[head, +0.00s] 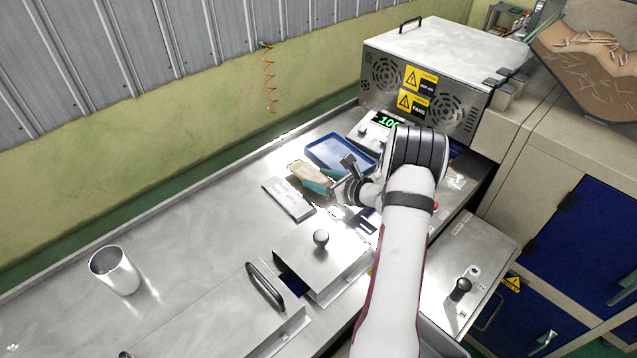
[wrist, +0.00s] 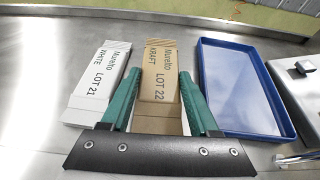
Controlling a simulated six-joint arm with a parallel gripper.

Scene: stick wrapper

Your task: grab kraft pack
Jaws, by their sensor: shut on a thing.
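The kraft pack (wrist: 159,90) is a brown box printed "Murelto KRAFT LOT 22" in the wrist view. It also shows in the head view (head: 306,171), beside the blue tray. My gripper (wrist: 159,75) has green fingers on both long sides of the pack and is shut on it. In the head view my gripper (head: 322,181) reaches the pack from the right. I cannot tell whether the pack is raised off the table. The gripper's dark base crosses the front of the wrist view.
A white pack (wrist: 102,90) marked LOT 21 lies just left of the kraft pack. An empty blue tray (wrist: 204,112) is close on the right. A scale with a green display (head: 386,121) and a steel machine (head: 440,65) stand behind. A metal cup (head: 115,271) stands at left on open table.

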